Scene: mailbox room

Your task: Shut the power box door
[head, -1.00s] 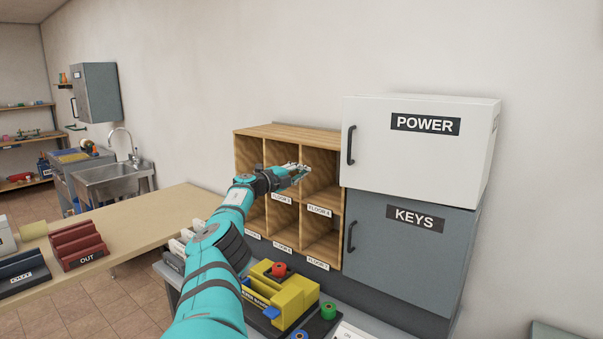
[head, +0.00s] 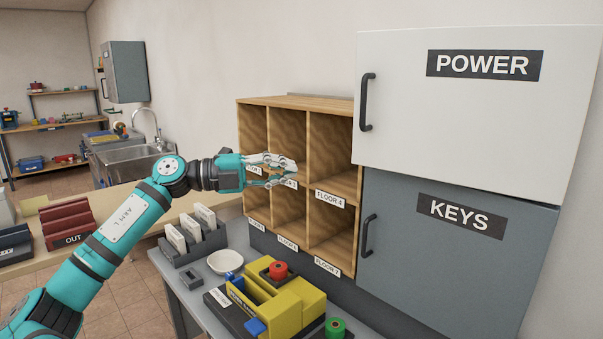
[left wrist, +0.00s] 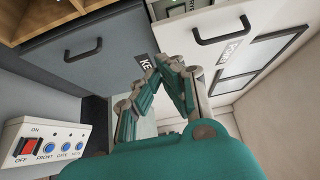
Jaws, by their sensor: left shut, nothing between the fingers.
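The power box's white door (head: 465,125), labelled POWER, fills the upper right of the head view, with a dark handle (head: 367,102) at its left edge. Its lower left corner juts slightly past the grey KEYS door (head: 455,255) below. I cannot tell how far it stands from its frame. My left gripper (head: 290,170) is shut and empty in front of the wooden pigeonholes, left of the white door and apart from its handle. In the left wrist view the gripper (left wrist: 170,66) points towards the POWER and KEYS doors. My right gripper is out of view.
The wooden pigeonholes (head: 300,101) stand left of the cabinet. Below them are a yellow device (head: 290,300), a white dish (head: 226,262) and a letter rack (head: 190,245). A switch panel (left wrist: 52,142) shows in the left wrist view. The space before the POWER door looks clear.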

